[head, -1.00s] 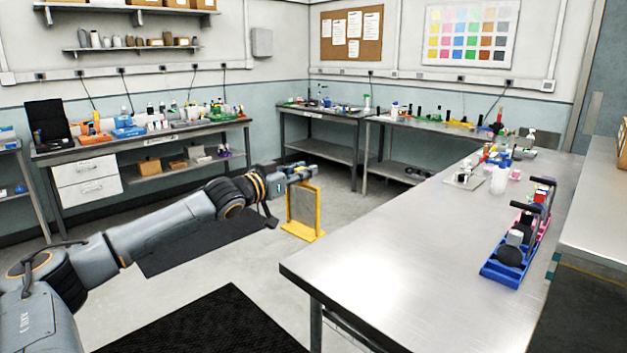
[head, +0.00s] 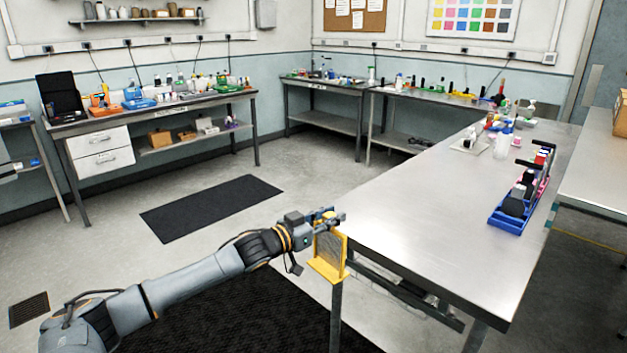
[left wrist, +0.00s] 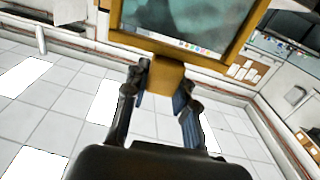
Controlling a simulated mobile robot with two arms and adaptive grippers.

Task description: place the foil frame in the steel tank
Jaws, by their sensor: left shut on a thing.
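The foil frame (head: 329,254) is a yellow frame around a grey sheet. My left gripper (head: 332,218) is shut on its upper edge and holds it upright in the air, by the near left corner of the steel table in the picture. In the left wrist view the foil frame (left wrist: 185,22) fills the top, and the fingers of my left gripper (left wrist: 160,80) close on its yellow tab. My right gripper is not in view. I cannot make out a steel tank in these frames.
The steel table (head: 430,200) has a wide bare top. A blue rack (head: 515,212) with dark items stands on its right side, and small bottles stand at its far end. A dark mat (head: 212,207) lies on the floor. Workbenches line the back walls.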

